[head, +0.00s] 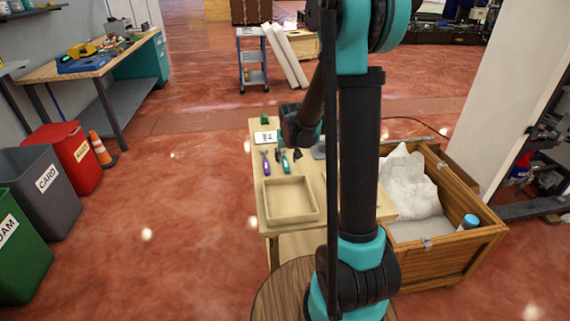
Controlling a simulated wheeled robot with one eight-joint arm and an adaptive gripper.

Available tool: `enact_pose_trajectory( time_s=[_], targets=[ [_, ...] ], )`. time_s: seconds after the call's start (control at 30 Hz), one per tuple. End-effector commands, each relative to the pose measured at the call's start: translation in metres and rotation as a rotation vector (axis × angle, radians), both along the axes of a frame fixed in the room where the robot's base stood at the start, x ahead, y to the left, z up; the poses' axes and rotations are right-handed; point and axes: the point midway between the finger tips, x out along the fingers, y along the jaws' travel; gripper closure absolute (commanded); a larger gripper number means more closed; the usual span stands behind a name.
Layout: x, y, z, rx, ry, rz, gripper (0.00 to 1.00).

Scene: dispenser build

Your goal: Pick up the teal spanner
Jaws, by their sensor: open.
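A teal-handled tool, which looks like the teal spanner (285,164), lies on the light wooden table (258,207), just behind the tray. A purple-handled tool (266,165) lies to its left. My gripper (298,152) is at the far end of my arm, small and dark, close to the right of the teal tool. It is open, with nothing seen held in it. My arm hides part of the table, and I cannot tell from this view how high the gripper is above the tabletop.
An empty shallow wooden tray (290,219) sits on the table's near part. A white card or pad (265,137) and a small green object (265,119) lie at the back. A wooden crate (466,248) with white packing stands to the right. Open floor lies left.

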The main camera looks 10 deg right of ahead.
Motion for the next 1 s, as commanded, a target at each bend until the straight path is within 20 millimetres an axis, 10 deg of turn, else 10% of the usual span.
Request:
enact_pose_trajectory(
  time_s=[0.8,1.0],
  targets=[
    [0.027,-0.002,-0.045,0.000,0.000,0.000,0.55],
    [0.027,-0.002,-0.045,0.000,0.000,0.000,0.79]
  ],
)
